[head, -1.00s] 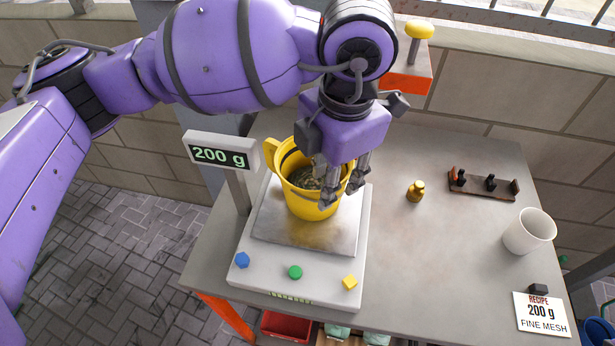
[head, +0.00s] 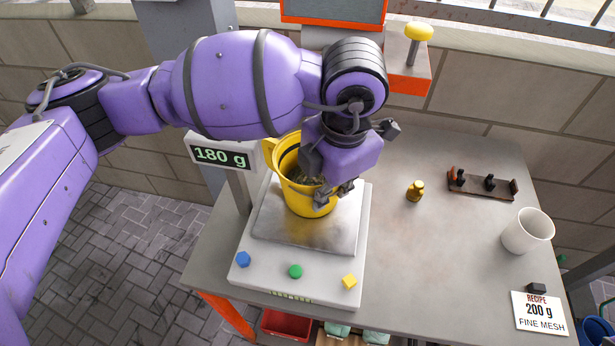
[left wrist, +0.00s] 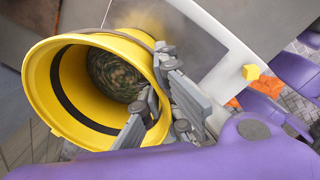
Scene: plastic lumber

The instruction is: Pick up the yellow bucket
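The yellow bucket (head: 310,205) stands upright on the metal plate of the scale (head: 275,225), with its handle to the left. Dark granular material (left wrist: 122,72) lies inside it, as the left wrist view shows. My left gripper (head: 335,188) is at the bucket's right side. In the left wrist view, its fingers (left wrist: 163,100) straddle the bucket wall, one inside and one outside, and look closed on it. The bucket's base still appears to be on the plate. The scale display (head: 221,155) reads 180 g. My right gripper is out of view.
Blue, green and yellow buttons line the scale's front. To the right on the table (head: 430,260) are a small brass weight (head: 415,191), a dark rack (head: 482,185), a white cup (head: 528,231) and a recipe card (head: 540,313) reading 200 g, fine mesh. The table's middle right is clear.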

